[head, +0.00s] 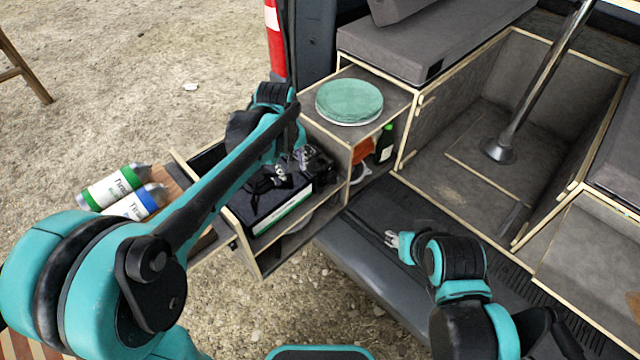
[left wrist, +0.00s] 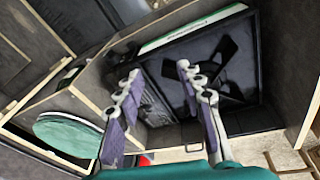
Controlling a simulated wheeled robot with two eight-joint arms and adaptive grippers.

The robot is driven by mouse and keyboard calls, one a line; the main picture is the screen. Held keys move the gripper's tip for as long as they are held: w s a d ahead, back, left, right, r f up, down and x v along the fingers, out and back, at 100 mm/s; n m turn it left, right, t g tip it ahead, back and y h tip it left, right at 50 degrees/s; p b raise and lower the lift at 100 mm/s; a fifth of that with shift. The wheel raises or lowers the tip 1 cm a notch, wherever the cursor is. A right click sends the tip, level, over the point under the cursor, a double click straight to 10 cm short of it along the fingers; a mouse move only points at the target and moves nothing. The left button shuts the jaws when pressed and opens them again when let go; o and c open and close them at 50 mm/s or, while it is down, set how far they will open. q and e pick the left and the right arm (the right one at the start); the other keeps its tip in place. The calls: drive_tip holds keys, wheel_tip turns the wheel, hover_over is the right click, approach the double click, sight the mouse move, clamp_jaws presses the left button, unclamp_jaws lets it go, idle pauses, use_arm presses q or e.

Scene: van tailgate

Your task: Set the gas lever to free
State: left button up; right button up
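A black camping stove (head: 285,200) with a white-and-green front strip sits in the pulled-out drawer unit. It also shows in the left wrist view (left wrist: 240,108), with a dark cross-shaped burner support (left wrist: 212,68). I cannot make out a gas lever on it. My left gripper (head: 302,158) is over the back part of the stove, at the end of the arm. In the left wrist view its two fingers (left wrist: 162,76) are spread with nothing between them; contact with the stove cannot be told. My right gripper (head: 392,240) is low over the van's rear sill, apart from the stove; its finger gap is unclear.
Two gas cartridges, one green-and-white (head: 112,187) and one blue-and-white (head: 138,204), lie left of the stove. Green plates (head: 349,100) sit on the cabinet top behind it. A dark green bottle (head: 385,144) stands in the cabinet. A metal table post (head: 540,85) rises at right.

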sight(320, 189)
use_arm(q)
drive_tip(key=w+d+f+n, duration=0.1)
drive_tip(key=w+d+f, duration=0.1)
drive_tip(key=f, duration=0.1)
drive_tip(key=w+d+f+n+g, duration=0.1)
drive_tip(key=w+d+f, duration=0.1)
drive_tip(key=w+f, duration=0.1)
drive_tip(key=w+d+f+n+g, duration=0.1)
drive_tip(key=w+d+f, duration=0.1)
drive_tip(key=d+f, duration=0.1)
drive_tip(key=shift+w+d+f, duration=0.1)
drive_tip(key=shift+w+f, duration=0.1)
drive_tip(key=shift+f, duration=0.15)
wheel_tip(320, 189, down, 8)
drive_tip(key=shift+r+b, duration=0.2)
drive_tip(key=shift+b, duration=0.75)
